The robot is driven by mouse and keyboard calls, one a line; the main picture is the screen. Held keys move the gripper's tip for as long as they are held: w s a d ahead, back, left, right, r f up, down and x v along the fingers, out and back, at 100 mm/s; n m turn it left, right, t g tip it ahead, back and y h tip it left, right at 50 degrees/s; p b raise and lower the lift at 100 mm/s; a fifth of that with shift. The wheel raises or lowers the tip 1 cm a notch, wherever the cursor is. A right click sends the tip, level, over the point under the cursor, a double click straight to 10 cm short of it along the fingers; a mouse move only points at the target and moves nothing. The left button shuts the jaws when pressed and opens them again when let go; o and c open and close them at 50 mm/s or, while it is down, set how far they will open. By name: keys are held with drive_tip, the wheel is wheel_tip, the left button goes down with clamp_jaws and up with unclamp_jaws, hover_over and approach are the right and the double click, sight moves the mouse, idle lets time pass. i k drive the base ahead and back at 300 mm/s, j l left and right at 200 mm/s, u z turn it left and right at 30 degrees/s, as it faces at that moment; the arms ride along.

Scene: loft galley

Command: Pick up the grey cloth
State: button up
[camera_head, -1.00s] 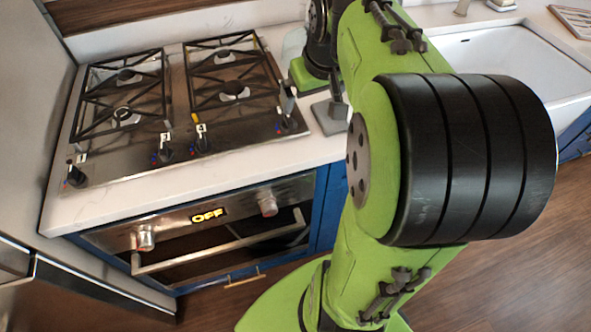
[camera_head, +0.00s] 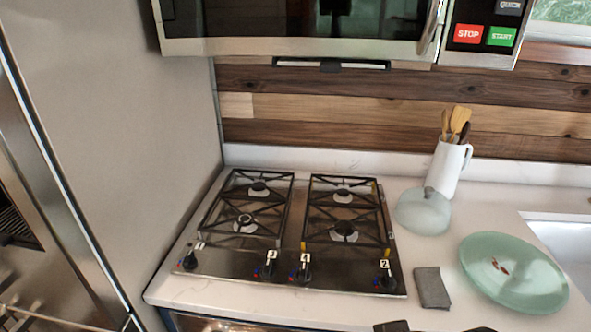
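The grey cloth (camera_head: 432,287) lies folded flat on the white countertop. It is just right of the front right corner of the stove and left of a pale green plate (camera_head: 514,272). Nothing covers it. My gripper cannot be made out in the current view. Only small dark shapes show at the bottom edge, below the cloth, and I cannot tell what they are.
A gas cooktop (camera_head: 209,265) with black grates and several knobs is left of the cloth. Behind the cloth stand a glass dome (camera_head: 424,213) and a white pitcher (camera_head: 447,170) of utensils. A microwave (camera_head: 300,46) hangs above. A sink (camera_head: 565,245) is at the right.

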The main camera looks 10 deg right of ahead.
sight(433, 293)
drive_tip(key=k+l+u, duration=0.15)
drive_tip(key=l+u, duration=0.25)
drive_tip(key=k+l+u, duration=0.15)
drive_tip(key=l+u, duration=0.25)
drive_tip(key=k+l+u, duration=0.25)
drive_tip(key=l+u, duration=0.15)
